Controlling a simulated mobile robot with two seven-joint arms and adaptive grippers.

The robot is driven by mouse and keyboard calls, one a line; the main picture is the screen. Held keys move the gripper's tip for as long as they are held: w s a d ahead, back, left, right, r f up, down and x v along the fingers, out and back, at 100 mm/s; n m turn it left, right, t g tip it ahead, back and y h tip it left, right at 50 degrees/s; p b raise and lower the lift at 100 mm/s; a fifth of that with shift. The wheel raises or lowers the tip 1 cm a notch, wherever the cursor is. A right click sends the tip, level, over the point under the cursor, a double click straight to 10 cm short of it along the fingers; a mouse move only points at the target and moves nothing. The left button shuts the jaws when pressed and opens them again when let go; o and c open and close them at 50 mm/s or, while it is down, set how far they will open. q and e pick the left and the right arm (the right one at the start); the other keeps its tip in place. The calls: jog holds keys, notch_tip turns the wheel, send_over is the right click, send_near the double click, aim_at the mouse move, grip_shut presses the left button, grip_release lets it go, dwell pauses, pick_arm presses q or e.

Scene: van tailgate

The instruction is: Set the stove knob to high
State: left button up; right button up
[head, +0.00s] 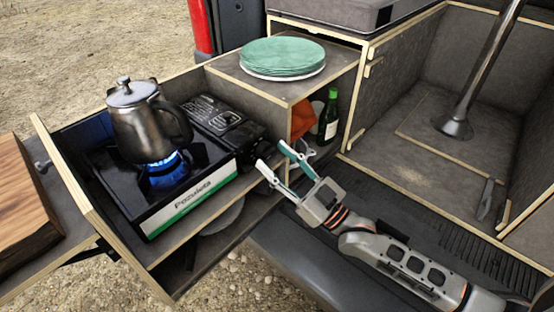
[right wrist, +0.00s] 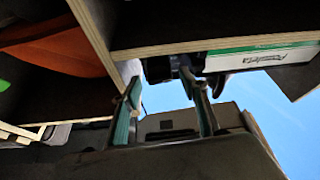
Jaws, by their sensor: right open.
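The camping stove (head: 190,190) sits in the pull-out drawer, with a blue flame (head: 167,168) burning under a metal kettle. Its dark knob (head: 258,150) is on the right end of the stove; its setting cannot be read. My right gripper (head: 271,155) is open and empty, its fingertips close to the knob. In the right wrist view the open fingers (right wrist: 160,82) are on either side of a dark part at the stove's end, probably the knob (right wrist: 157,68). I cannot tell whether they touch it. My left gripper is not in view.
Green plates (head: 283,56) are stacked on the shelf above right of the stove. A green bottle (head: 329,118) and an orange cloth (head: 302,120) are in the cubby beside my fingers. The drawer's wooden edges and the shelf panel leave little room around the gripper.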

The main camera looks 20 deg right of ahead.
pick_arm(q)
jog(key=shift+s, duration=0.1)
pick_arm(e)
jog(key=v, duration=1.2)
pick_arm(q)
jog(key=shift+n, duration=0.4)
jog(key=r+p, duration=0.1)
jog(key=p, duration=0.2)
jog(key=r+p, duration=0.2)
jog(key=p, duration=0.1)
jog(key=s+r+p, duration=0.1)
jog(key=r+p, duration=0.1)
jog(key=p, duration=0.1)
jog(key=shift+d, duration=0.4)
pick_arm(e)
jog(key=s+f+m+g+h, duration=0.4)
jog(key=s+f+g+h, duration=0.3)
jog(key=s+f, duration=1)
jog(key=h, duration=0.3)
jog(key=shift+d+f+g+h, duration=0.2)
jog(key=shift+d+g+h, duration=0.1)
jog(key=shift+g, duration=0.1)
